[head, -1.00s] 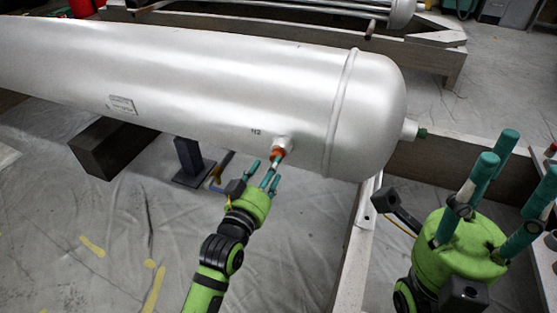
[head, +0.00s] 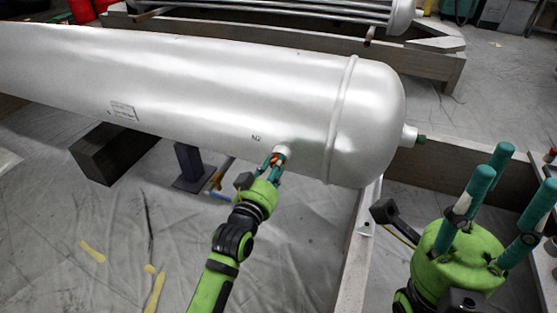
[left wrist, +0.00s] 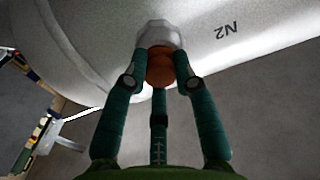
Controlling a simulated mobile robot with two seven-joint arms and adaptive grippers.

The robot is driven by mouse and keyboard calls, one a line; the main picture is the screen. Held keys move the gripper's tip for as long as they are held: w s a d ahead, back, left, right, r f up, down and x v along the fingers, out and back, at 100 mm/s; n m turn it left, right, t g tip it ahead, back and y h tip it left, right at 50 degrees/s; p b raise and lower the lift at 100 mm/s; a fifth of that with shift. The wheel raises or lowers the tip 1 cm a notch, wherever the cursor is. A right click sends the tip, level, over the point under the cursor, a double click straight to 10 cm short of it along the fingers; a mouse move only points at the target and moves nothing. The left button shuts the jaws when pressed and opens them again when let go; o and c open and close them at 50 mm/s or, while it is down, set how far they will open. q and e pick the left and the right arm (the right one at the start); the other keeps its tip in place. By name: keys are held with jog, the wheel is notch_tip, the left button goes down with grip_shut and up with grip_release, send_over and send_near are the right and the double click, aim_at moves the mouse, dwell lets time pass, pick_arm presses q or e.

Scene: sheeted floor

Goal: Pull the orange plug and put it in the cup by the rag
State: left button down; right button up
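The orange plug (head: 275,160) sits in a nozzle on the underside of the big silver tank, close to the mark N2. My left gripper (head: 273,162) has its green-blue fingers around the plug. In the left wrist view the orange plug (left wrist: 160,68) lies between two fingertips that appear to touch its sides; the third finger's tip is hidden behind it. The plug is still seated against the pale nozzle (left wrist: 160,37). My right gripper (head: 511,180) is open and empty at the right, its fingers pointing up. I cannot make out a cup or a rag.
The silver tank (head: 220,85) fills the upper left, resting on dark blocks (head: 112,152). A bench (head: 549,157) with small items is cut off at the right edge. A beam (head: 353,250) runs along the floor between my arms.

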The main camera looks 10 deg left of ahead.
pick_arm(q)
jog(key=c, duration=1.9)
grip_release()
grip_shut()
jog(key=shift+s, duration=0.15)
jog(key=shift+s+a+p, duration=0.25)
jog(key=shift+s+p, duration=0.6)
jog(key=shift+s, duration=0.25)
jog(key=shift+s+a+p, duration=0.2)
jog(key=shift+s+p, duration=0.6)
jog(key=shift+s, duration=0.3)
jog(key=shift+s, duration=0.2)
jog(key=shift+s+a+p, duration=0.2)
jog(key=shift+s+p, duration=0.5)
jog(key=shift+s, duration=0.25)
jog(key=shift+s+a+p, duration=0.2)
jog(key=shift+s+p, duration=0.45)
jog(key=shift+s, duration=0.25)
